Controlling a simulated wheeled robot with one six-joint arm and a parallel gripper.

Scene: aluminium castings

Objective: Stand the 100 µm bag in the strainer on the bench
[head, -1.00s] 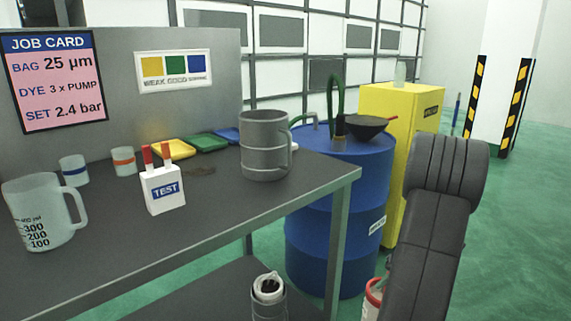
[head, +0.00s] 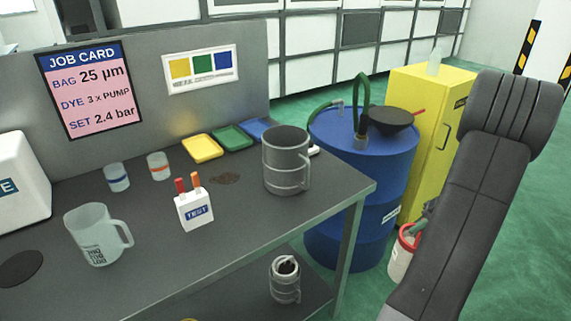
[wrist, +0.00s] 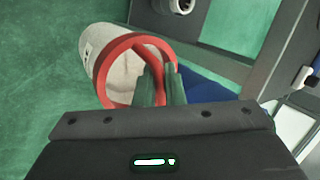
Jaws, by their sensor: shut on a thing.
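The grey metal strainer (head: 284,170) stands upright on the bench (head: 235,260) near its right corner; no bag shows above its rim. A white bag with a red rim (head: 398,263) is to the right of the bench, below its top and in front of the blue drum. In the wrist view the bag (wrist: 100,58) lies tilted, its open red mouth towards me. The mark on the bag's side is too small to read. My gripper (head: 424,222) is partly hidden in the head view.
A blue drum (head: 340,235) with a black funnel and a yellow cabinet (head: 405,110) stand behind. A jug (head: 95,235), a test box (head: 194,211) and two cups share the bench. Another grey strainer (head: 286,290) stands on the lower shelf. Green floor is clear at right.

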